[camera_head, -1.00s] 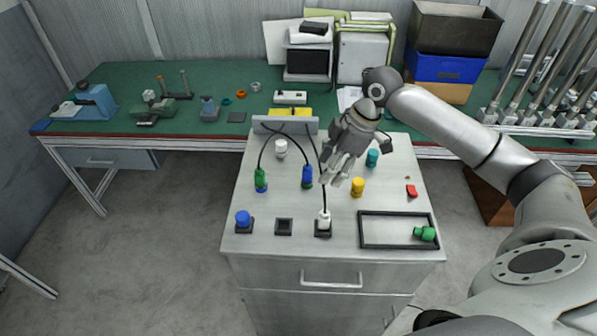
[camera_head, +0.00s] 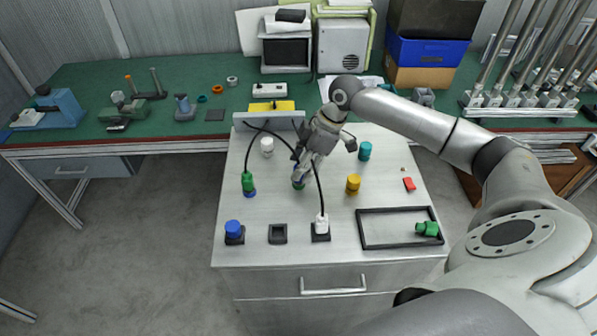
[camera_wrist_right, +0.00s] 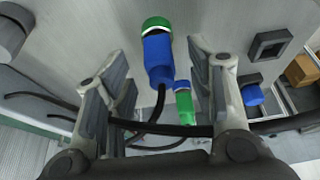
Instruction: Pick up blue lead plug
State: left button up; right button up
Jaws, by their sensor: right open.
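The blue lead plug (camera_wrist_right: 157,62) stands on a green piece (camera_wrist_right: 157,24), with a black cable leaving its other end. In the head view my right gripper (camera_head: 300,173) hides most of the plug; the green piece (camera_head: 298,186) shows below it. In the wrist view my right gripper (camera_wrist_right: 157,54) is open, one finger on each side of the plug, with a visible gap to each. My left gripper is not in view.
A green lead plug (camera_head: 248,181) on a blue base stands to the left. A white lead plug (camera_head: 321,222) stands in front, its black cable passing close to my gripper. A yellow cylinder (camera_head: 353,184) stands to the right. An empty black square holder (camera_head: 278,234) is at the front.

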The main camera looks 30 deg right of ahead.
jog(key=shift+x, duration=1.1)
jog(key=shift+w+a+f, duration=0.1)
jog(key=shift+f, duration=0.15)
jog(key=shift+c, duration=0.7)
jog(key=c, duration=1)
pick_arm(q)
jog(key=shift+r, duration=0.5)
pick_arm(e)
jog(key=shift+o, duration=0.2)
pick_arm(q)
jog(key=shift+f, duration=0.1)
pick_arm(e)
jog(key=shift+r, duration=0.1)
